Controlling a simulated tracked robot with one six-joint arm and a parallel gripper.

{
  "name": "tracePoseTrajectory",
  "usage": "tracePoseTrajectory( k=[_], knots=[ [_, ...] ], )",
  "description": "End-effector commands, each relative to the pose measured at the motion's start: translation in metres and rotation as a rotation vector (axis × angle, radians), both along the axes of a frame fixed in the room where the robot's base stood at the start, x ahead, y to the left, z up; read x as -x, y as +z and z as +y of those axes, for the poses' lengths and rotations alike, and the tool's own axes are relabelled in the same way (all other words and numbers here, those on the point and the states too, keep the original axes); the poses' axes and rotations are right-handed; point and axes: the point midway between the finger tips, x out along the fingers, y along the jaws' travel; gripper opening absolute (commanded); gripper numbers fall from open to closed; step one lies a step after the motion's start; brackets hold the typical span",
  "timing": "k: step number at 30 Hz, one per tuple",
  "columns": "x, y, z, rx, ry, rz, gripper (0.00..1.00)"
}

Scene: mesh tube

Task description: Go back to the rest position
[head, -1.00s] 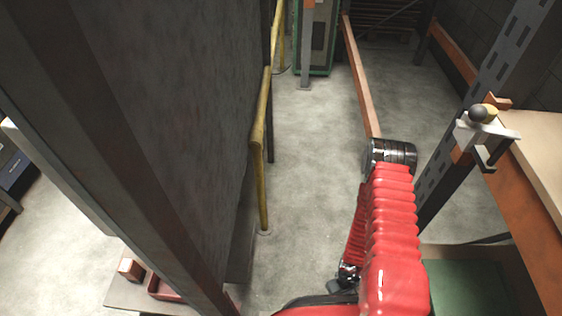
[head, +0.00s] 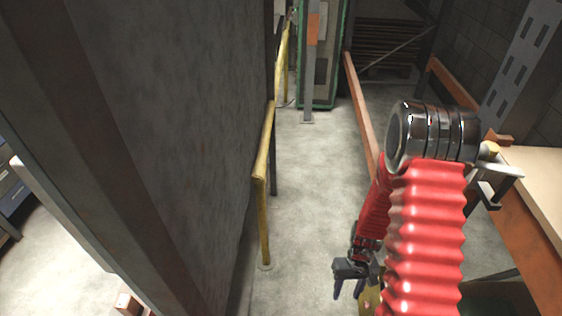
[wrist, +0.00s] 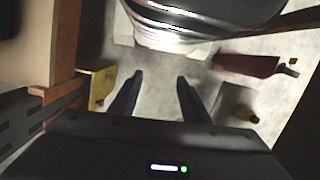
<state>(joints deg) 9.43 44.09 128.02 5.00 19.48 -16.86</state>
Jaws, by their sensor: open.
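My gripper (head: 349,289) hangs low in the head view, left of my red sleeved arm, with its dark fingers apart and pointing down. In the wrist view, its two fingers (wrist: 160,78) are spread with nothing between them. My arm is bent up at its chrome elbow, which hides part of the bench edge and the clamp (head: 495,178).
A tall dark panel (head: 190,120) fills the left, with a yellow rail (head: 264,190) beside it. An orange-edged bench (head: 530,240) stands right. Bare floor (head: 315,190) lies between. A yellow box (wrist: 98,85) shows beside the fingers in the wrist view.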

Motion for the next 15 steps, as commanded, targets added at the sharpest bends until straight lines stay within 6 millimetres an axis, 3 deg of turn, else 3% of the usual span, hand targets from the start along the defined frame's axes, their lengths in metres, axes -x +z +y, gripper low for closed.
tracePoseTrajectory(
  k=[3, 15],
  knots=[
    [-0.004, 0.031, 0.003, 0.005, -0.02, -0.003, 0.43],
    [-0.001, 0.124, 0.012, 0.023, -0.081, -0.016, 0.43]
  ],
)
